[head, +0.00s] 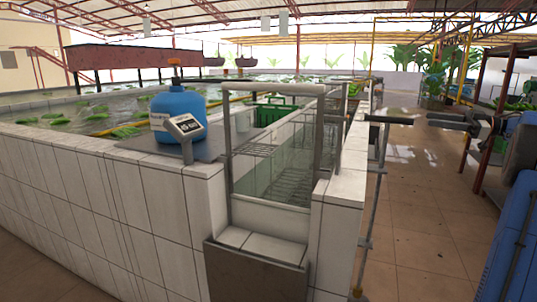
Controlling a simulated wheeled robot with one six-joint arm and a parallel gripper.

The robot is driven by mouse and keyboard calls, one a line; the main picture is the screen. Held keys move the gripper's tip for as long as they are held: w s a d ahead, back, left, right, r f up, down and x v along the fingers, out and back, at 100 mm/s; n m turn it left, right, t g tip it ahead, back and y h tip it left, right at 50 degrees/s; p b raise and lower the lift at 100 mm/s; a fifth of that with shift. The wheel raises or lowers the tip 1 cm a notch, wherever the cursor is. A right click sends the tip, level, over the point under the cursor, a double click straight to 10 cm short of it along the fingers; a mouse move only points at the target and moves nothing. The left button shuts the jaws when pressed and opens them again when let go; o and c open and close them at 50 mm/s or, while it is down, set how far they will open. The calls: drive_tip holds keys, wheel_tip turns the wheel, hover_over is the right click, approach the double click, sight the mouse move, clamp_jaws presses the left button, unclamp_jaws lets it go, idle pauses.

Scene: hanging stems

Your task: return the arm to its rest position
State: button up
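A white-tiled wash tank (130,195) with a metal-framed gap (270,150) fills the left and middle. A blue jug (178,115) and a scale display (185,127) stand on its ledge. Grey pipework (375,200) and a blue object (512,245) are at right. Brown floor (420,220) lies open between.

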drive_tip(key=w+a+r+m+t+h, duration=0.4)
drive_tip(key=a+r+m+t+h, duration=0.6)
drive_tip(key=a+r+t+h, duration=0.45)
drive_tip(key=s+a+f+m+g, duration=0.1)
drive_tip(key=s+a+f+g, duration=0.5)
drive_tip(key=s+f, duration=0.9)
drive_tip(key=s+a+f+m+g+h, duration=0.1)
drive_tip(key=s+a+f+g, duration=0.5)
drive_tip(key=s+f, duration=0.8)
drive_tip(key=s+a+f+m+g, duration=0.2)
drive_tip(key=s+a+f+g, duration=0.5)
drive_tip(key=s+a+f, duration=0.4)
drive_tip(key=s+f, duration=0.4)
drive_tip(key=s, duration=0.3)
drive_tip(key=shift+f+m, duration=0.35)
drive_tip(key=shift+m, duration=0.05)
